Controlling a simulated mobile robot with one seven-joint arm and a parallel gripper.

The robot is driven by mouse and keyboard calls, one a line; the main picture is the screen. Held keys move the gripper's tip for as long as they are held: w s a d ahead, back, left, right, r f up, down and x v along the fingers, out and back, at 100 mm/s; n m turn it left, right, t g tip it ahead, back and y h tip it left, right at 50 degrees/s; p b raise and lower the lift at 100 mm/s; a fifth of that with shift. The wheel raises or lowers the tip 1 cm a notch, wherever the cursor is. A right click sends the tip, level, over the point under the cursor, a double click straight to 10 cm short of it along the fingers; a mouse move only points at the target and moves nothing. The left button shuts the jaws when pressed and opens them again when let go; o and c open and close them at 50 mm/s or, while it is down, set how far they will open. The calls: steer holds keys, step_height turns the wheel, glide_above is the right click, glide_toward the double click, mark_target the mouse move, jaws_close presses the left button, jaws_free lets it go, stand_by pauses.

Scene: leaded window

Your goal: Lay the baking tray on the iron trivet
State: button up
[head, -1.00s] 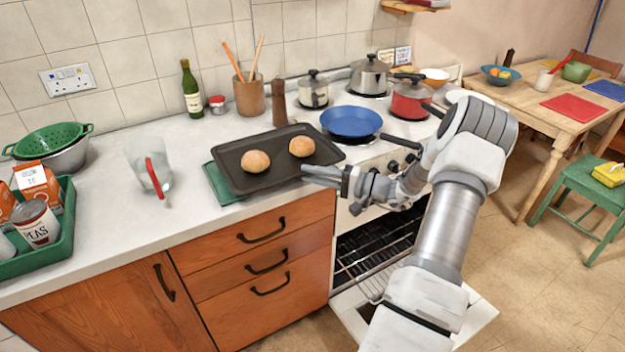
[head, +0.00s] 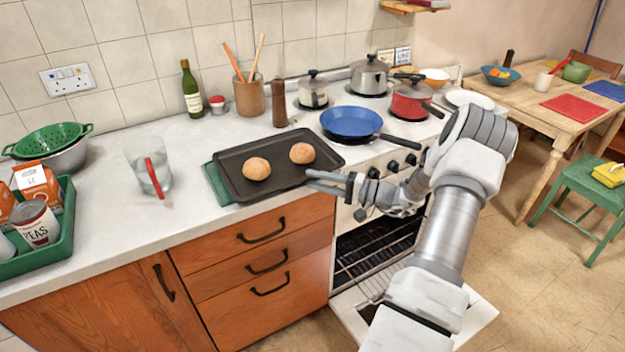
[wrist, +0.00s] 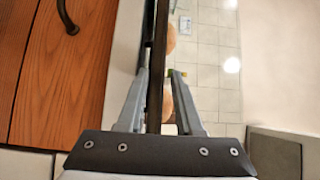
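The baking tray (head: 287,173) is dark and carries two round buns, one left (head: 256,169) and one right (head: 302,153). It lies low and about level over the counter, left of the stove, partly over a flat green board (head: 212,184). I see no iron trivet; whatever is under the tray is hidden. My gripper (head: 309,181) is at the tray's right front edge. In the wrist view my fingers (wrist: 158,75) stand apart on either side of the dark tray edge (wrist: 157,60), with a gap on the right finger's side.
A pepper mill (head: 279,103) stands just behind the tray, and a blue pan (head: 350,120) is on the stove to its right. A glass jug (head: 147,168) stands to the left with clear counter between. The oven door (head: 475,315) hangs open below my arm.

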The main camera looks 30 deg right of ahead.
steer(key=v, duration=1)
steer(key=shift+s+d, duration=0.3)
steer(key=shift+a, duration=0.1)
